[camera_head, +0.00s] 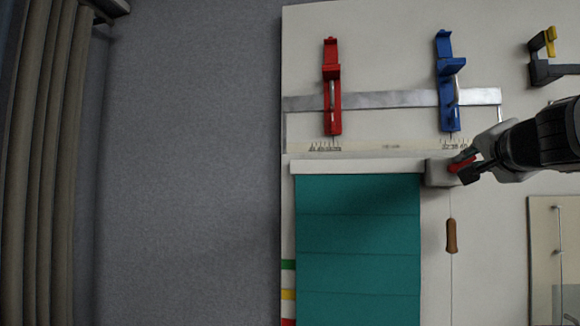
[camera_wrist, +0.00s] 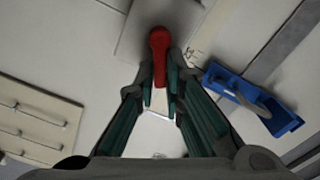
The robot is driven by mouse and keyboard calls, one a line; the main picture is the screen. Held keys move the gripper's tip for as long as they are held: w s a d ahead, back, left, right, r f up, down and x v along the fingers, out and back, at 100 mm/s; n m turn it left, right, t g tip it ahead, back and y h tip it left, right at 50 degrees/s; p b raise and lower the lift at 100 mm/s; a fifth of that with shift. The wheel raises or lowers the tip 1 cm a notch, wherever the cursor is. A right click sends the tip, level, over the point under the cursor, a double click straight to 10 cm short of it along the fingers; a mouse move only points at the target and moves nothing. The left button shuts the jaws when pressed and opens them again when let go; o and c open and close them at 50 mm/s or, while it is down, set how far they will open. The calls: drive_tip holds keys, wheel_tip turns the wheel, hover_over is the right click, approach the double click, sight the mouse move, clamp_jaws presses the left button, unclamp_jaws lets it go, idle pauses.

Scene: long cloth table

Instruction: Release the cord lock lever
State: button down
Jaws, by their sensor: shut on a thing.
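The red cord lock lever (camera_head: 461,163) sits on the grey lock housing (camera_head: 438,173) at the right end of the white headrail (camera_head: 355,166). My gripper (camera_head: 470,168) comes in from the right, and its fingers are closed around the lever. In the wrist view my gripper (camera_wrist: 163,95) has the red lever (camera_wrist: 159,45) between its fingertips, with the lever's rounded end showing beyond them. The teal blind (camera_head: 357,250) hangs below the headrail. A thin cord with a brown wooden pull (camera_head: 451,236) runs down from the housing.
A red clamp (camera_head: 332,90) and a blue clamp (camera_head: 448,85) sit on a metal rail (camera_head: 390,98) above the headrail. The blue clamp is close to my gripper in the wrist view (camera_wrist: 250,100). A cream panel with rods (camera_head: 545,225) is at lower right.

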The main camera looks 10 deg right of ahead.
drive_tip(key=shift+d+f+m+b, duration=0.1)
drive_tip(key=shift+f+m+b, duration=0.2)
drive_tip(key=shift+m, duration=0.5)
drive_tip(key=c, duration=1.7)
unclamp_jaws()
drive_tip(key=v, duration=1.2)
drive_tip(key=shift+s+r, duration=0.1)
